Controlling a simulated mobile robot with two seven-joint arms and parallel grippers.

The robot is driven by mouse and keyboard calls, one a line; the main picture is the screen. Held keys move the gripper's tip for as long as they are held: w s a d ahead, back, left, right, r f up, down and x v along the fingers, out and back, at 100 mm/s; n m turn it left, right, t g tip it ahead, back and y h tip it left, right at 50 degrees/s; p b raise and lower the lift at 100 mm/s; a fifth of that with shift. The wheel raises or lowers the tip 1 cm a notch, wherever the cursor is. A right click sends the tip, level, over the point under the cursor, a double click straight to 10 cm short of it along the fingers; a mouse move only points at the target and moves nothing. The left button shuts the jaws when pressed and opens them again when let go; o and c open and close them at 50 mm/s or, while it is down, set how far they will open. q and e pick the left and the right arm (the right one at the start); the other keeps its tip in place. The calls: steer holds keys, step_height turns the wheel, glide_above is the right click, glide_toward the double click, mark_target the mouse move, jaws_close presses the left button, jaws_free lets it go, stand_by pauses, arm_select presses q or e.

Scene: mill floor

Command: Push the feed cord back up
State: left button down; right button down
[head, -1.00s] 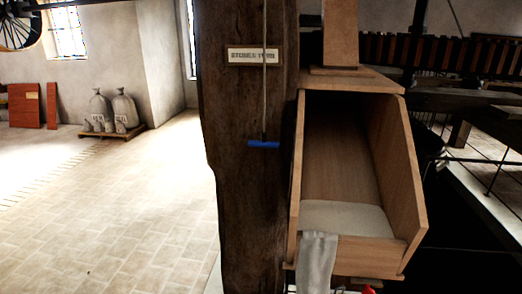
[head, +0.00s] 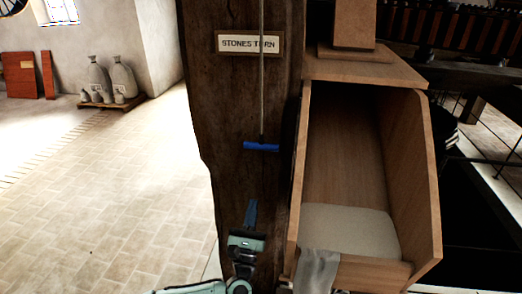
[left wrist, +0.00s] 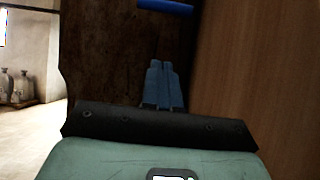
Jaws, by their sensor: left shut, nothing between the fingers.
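The feed cord (head: 262,75) hangs down the front of a dark wooden post and ends in a blue crossbar handle (head: 261,147). The handle also shows at the top edge of the left wrist view (left wrist: 166,6). My left gripper (head: 251,204) is below the handle, in front of the post, pointing up with its fingers shut and empty. Its closed fingers show in the left wrist view (left wrist: 162,66), apart from the handle. My right gripper is not in view.
A sign (head: 250,42) reading "STONES TURN" is on the post (head: 225,110). Right of the post stands an open wooden bin (head: 428,180) with pale material inside and a grey cloth (head: 317,272) over its front. Sacks (head: 112,78) stand far left, with clear floor before them.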

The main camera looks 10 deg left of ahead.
mark_target(261, 146)
arm_select(q)
steer(key=w+r+p, duration=0.3)
steer(key=w+r, duration=0.6)
steer(key=r, duration=0.1)
steer(key=shift+a, duration=0.15)
step_height(261, 146, up, 9)
stand_by(0.5)
steer(key=shift+s, duration=0.1)
